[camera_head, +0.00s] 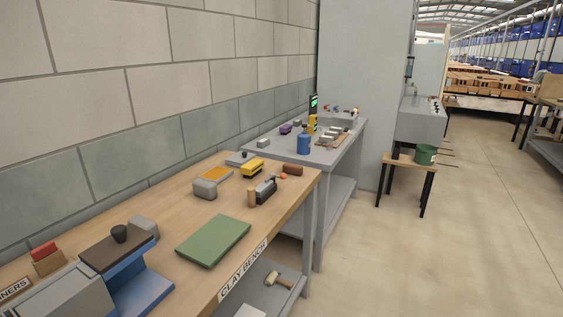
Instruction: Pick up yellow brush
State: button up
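A yellow block-shaped thing (252,168), which looks like the yellow brush, lies on the wooden bench (170,222) toward its far end. Its underside looks dark, and it is small in view. A dark tool with a wooden handle and a grey block lie near it. My gripper is not in view.
On the bench are a grey block (205,188), an orange flat piece (217,173), a brown brick (292,169), a green mat (213,240) and a blue stand (140,288). A grey table (275,152) stands beyond. A stool (408,170) holds a green bucket (425,154). Floor at right is clear.

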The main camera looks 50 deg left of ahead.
aim_at(249, 170)
jog(key=u, duration=0.4)
jog(key=i, duration=1.7)
jog(key=u, duration=1.7)
jog(key=i, duration=1.55)
jog(key=u, duration=0.35)
